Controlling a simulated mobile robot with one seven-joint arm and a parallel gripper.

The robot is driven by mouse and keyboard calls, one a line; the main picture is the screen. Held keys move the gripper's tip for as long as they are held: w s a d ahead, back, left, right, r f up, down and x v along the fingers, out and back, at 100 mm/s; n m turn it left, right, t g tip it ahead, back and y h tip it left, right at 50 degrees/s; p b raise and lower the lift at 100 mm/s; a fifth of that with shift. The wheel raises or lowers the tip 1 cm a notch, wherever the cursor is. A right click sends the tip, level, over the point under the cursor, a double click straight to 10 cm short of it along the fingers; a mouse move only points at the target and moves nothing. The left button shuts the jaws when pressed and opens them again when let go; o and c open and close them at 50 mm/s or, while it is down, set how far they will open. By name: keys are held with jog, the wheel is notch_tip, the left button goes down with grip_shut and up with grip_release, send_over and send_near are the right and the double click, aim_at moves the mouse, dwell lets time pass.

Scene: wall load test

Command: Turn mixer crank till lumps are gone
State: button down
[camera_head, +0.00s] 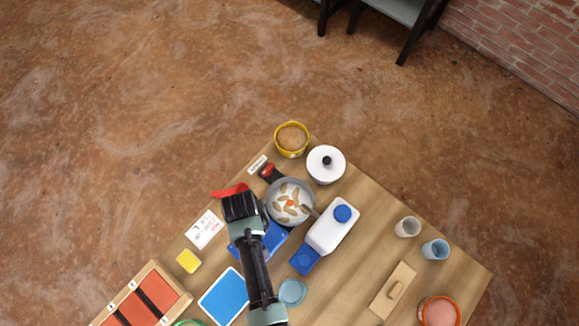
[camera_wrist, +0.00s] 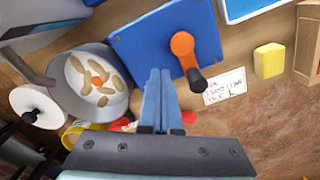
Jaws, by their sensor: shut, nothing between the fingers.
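A blue plate (camera_wrist: 140,40) carries an orange crank arm (camera_wrist: 183,48) with a dark knob (camera_wrist: 197,80) in the wrist view. In the head view my arm hides most of this plate (camera_head: 276,236) and the crank. A grey round pan (camera_wrist: 117,103) stands beside the plate, to its left in the wrist view. It holds several tan lumps (camera_wrist: 79,66) around an orange centre; the pan (camera_head: 272,213) also shows in the head view. My gripper (camera_wrist: 160,75) is shut and empty, its blue fingers over the plate's edge, left of the knob. Contact with the plate cannot be told.
Around the pan stand a white lidded pot (camera_head: 326,170), a yellow-rimmed bowl (camera_head: 291,151) and a white jug with a blue cap (camera_head: 330,229). A yellow block (camera_head: 189,261) and a paper note (camera_head: 206,229) lie left of my arm. Two cups (camera_head: 407,227) stand at the right.

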jog(key=shift+f+b, duration=1)
jog(key=shift+f, duration=0.35)
jog(key=shift+r+p, duration=0.85)
jog(key=shift+p, duration=0.1)
dwell(0.4)
